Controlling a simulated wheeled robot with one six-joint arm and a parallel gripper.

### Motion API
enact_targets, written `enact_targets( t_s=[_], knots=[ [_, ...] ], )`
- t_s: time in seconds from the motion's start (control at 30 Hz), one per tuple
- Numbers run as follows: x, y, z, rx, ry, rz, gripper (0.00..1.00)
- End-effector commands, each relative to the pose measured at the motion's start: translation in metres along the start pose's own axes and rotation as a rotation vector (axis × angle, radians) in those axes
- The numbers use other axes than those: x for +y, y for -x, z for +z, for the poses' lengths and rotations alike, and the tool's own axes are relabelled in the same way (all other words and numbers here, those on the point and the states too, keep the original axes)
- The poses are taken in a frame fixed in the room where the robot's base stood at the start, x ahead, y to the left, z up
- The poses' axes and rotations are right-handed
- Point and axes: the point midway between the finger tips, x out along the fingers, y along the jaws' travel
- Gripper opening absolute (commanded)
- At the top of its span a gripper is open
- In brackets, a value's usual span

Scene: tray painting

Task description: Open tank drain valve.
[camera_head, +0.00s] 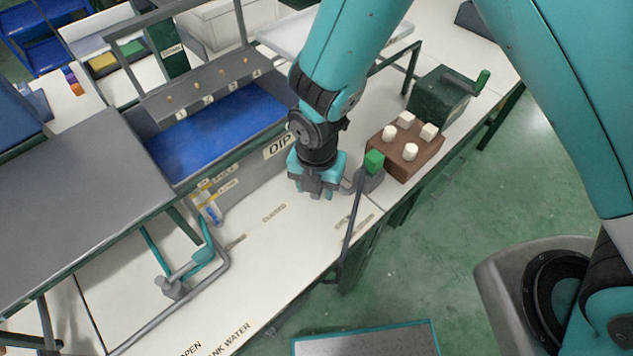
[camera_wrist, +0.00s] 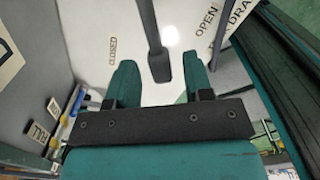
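My gripper (camera_head: 317,190) is low over the white bench, just in front of the tank marked DIP (camera_head: 278,148). In the wrist view its two teal fingers (camera_wrist: 160,75) are open and apart. A dark lever (camera_wrist: 147,25) comes down from the top edge and its thicker end shows between the fingertips, with gaps at both sides. Bench lettering CLOSED (camera_wrist: 112,50) lies left of the lever, and OPEN (camera_wrist: 207,20) lies right. In the head view a grey fitting (camera_head: 371,181) stands just right of my gripper; my gripper hides part of the lever there.
A brown block with white pegs (camera_head: 405,160) and a dark green box with a crank (camera_head: 440,95) stand to the right. A green-topped part (camera_head: 374,161) is close by. A grey pipe with a teal handle (camera_head: 205,255) is at lower left. The bench edge is close.

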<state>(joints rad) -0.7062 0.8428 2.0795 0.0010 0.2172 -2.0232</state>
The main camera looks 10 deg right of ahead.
Motion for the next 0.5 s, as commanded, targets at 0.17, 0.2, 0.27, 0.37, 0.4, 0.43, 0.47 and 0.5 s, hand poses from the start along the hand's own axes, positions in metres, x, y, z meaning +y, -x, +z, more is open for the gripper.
enact_targets(
  t_s=[0.17, 0.2, 0.27, 0.37, 0.4, 0.43, 0.47, 0.5],
  knots=[
    [0.000, 0.007, 0.000, 0.000, -0.001, 0.001, 0.47],
    [0.000, 0.011, 0.000, 0.000, -0.001, 0.001, 0.47],
    [0.001, 0.021, 0.000, -0.001, 0.000, 0.003, 0.47],
    [0.001, 0.043, 0.001, -0.002, 0.000, 0.006, 0.47],
    [0.001, 0.053, 0.001, -0.002, 0.000, 0.006, 0.47],
    [0.001, 0.061, 0.000, -0.003, 0.000, 0.007, 0.47],
    [0.001, 0.069, 0.000, -0.003, 0.000, 0.007, 0.47],
    [0.001, 0.080, 0.000, -0.003, 0.000, 0.006, 0.47]
  ],
)
